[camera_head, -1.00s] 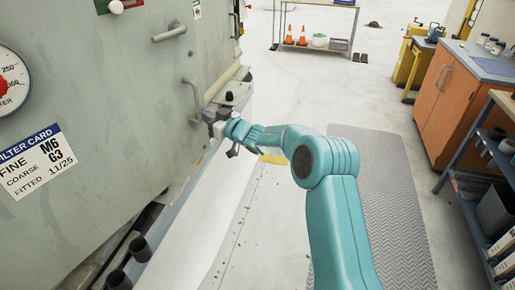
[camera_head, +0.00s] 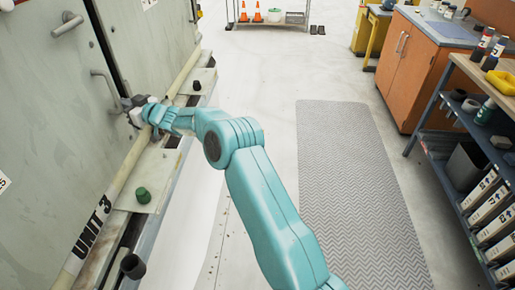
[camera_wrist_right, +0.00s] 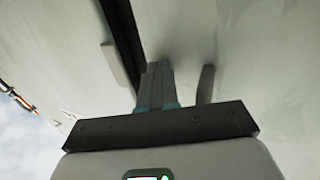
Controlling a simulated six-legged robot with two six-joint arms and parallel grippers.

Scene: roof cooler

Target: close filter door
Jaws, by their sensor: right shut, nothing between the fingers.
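The filter door (camera_head: 50,110) is a grey-green panel at the left in the head view, with a lever (camera_head: 67,25) high up and a bar handle (camera_head: 98,73) near its right edge. A dark seam lies between it and the panel to its right; I cannot tell whether it is fully closed. My right gripper (camera_head: 127,108) is at the lower end of the bar handle; contact is unclear. In the right wrist view the shut, empty fingers (camera_wrist_right: 158,80) point at the panels beside a dark gap (camera_wrist_right: 122,35). My left gripper is not in view.
A grey mat (camera_head: 355,170) lies on the clear floor. An orange cabinet (camera_head: 415,65) and a shelf rack (camera_head: 440,140) stand at the right. Cones (camera_head: 258,12) stand at the back.

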